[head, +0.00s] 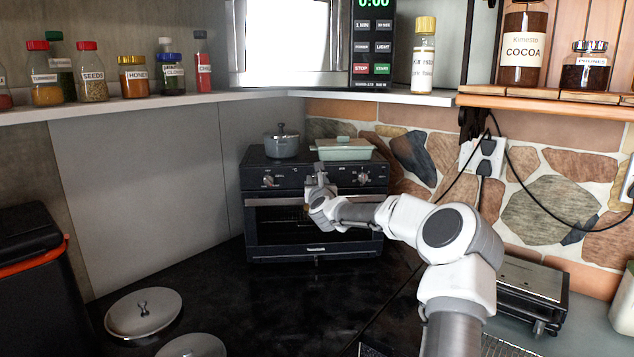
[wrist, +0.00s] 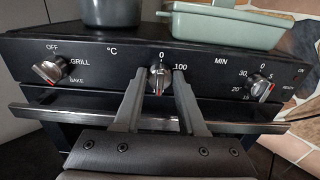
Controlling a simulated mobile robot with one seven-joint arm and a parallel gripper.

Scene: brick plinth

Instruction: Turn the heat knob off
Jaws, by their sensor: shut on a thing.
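The heat knob (wrist: 159,80) is the middle knob on the black oven's front panel, under a "0" mark, with °C to its left and 100 to its right. My gripper (wrist: 160,85) has one finger on each side of it and is shut on it. The knob's face and a small red mark show between the fingers. In the head view, my gripper (head: 318,180) is at the middle of the panel of the oven (head: 315,235) and hides the knob.
A grill knob (wrist: 48,71) is at left and a minute timer knob (wrist: 262,88) at right. The door handle (wrist: 60,115) runs below. A grey pot (head: 283,146) and a green dish (head: 343,149) stand on top. Pot lids (head: 143,314) lie on the black counter at front left.

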